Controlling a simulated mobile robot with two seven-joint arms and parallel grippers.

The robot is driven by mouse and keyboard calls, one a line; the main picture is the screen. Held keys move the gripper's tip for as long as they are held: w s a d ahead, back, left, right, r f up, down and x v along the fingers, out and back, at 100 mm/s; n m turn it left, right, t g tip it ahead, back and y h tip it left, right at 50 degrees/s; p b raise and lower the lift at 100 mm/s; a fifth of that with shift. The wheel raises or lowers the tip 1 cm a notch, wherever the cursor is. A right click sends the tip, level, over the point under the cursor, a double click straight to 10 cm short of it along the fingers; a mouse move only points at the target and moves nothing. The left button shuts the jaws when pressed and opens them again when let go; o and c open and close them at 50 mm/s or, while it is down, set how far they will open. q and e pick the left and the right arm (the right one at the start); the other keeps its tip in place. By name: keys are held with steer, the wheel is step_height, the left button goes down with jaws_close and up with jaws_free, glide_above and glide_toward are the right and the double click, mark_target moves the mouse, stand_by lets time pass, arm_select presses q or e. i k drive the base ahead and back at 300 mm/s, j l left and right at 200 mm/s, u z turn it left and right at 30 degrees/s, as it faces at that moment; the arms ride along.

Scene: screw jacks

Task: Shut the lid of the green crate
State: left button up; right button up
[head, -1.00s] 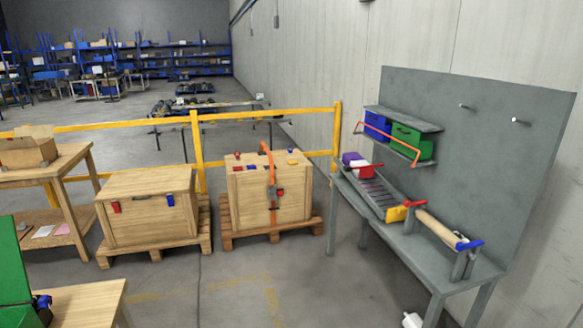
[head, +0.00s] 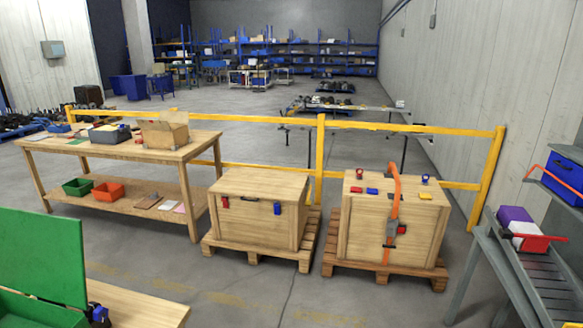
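The green crate (head: 30,312) is at the lower left corner of the head view, partly cut off by the frame edge. Its green lid (head: 42,256) stands up, open, above the crate's back side. A small dark and blue part (head: 98,314) shows beside the crate's right end; I cannot tell what it is. Neither of my grippers is in view.
The crate is by a wooden table (head: 150,312). Ahead are two wooden boxes on pallets (head: 262,208) (head: 390,225), a long wooden workbench (head: 110,150) with bins, and a yellow rail (head: 400,128). A grey metal bench (head: 530,270) is at right. Open floor lies between.

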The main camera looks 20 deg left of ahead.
mark_target(42, 256)
steer(key=i+u, duration=0.25)
steer(key=i, duration=0.55)
steer(key=i+l+u, duration=0.2)
steer(key=i, duration=0.55)
steer(key=i+u, duration=0.15)
steer(key=u, duration=0.25)
steer(key=i+l+u, duration=0.1)
steer(key=u, duration=0.25)
steer(key=i+l+u, duration=0.15)
steer(key=u, duration=0.25)
steer(key=i+l+u, duration=0.15)
steer(key=u, duration=0.2)
steer(key=i+u, duration=0.15)
steer(key=u, duration=0.25)
steer(key=i+l+u, duration=0.1)
steer(key=u, duration=0.3)
steer(key=i+l+u, duration=0.1)
steer(key=u, duration=0.25)
steer(key=l+u, duration=0.25)
steer(key=u, duration=0.15)
steer(key=i+l+u, duration=0.15)
steer(key=u, duration=0.15)
steer(key=i+l+u, duration=0.15)
steer(key=l+u, duration=0.2)
